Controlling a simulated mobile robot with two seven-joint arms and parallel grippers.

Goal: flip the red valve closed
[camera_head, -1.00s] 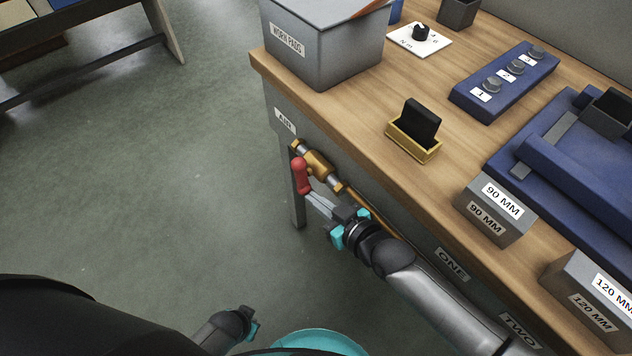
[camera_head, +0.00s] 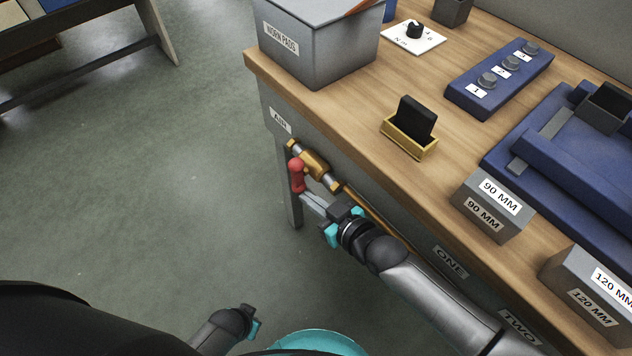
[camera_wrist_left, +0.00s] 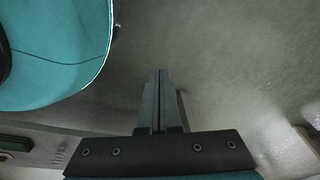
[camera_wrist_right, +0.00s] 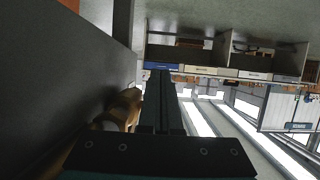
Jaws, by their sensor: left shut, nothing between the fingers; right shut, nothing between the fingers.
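The red valve handle (camera_head: 297,174) hangs down from a brass valve body (camera_head: 315,162) on a pipe along the bench's front side, under the AIR label. My right gripper (camera_head: 306,200) is shut and empty, its fingertips right at the lower end of the red handle; whether they touch I cannot tell. In the right wrist view the shut fingers (camera_wrist_right: 160,100) show beside brass fittings (camera_wrist_right: 122,108); the red handle is not visible there. My left gripper (camera_head: 254,325) is low near my base, away from the valve. In the left wrist view its fingers (camera_wrist_left: 160,102) are shut and empty.
The wooden bench top (camera_head: 340,115) overhangs the valve. On it stand a grey worn pads bin (camera_head: 315,45), a yellow tray (camera_head: 408,139) with a black block, and a blue button panel (camera_head: 500,80). The floor left of the bench (camera_head: 150,180) is clear.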

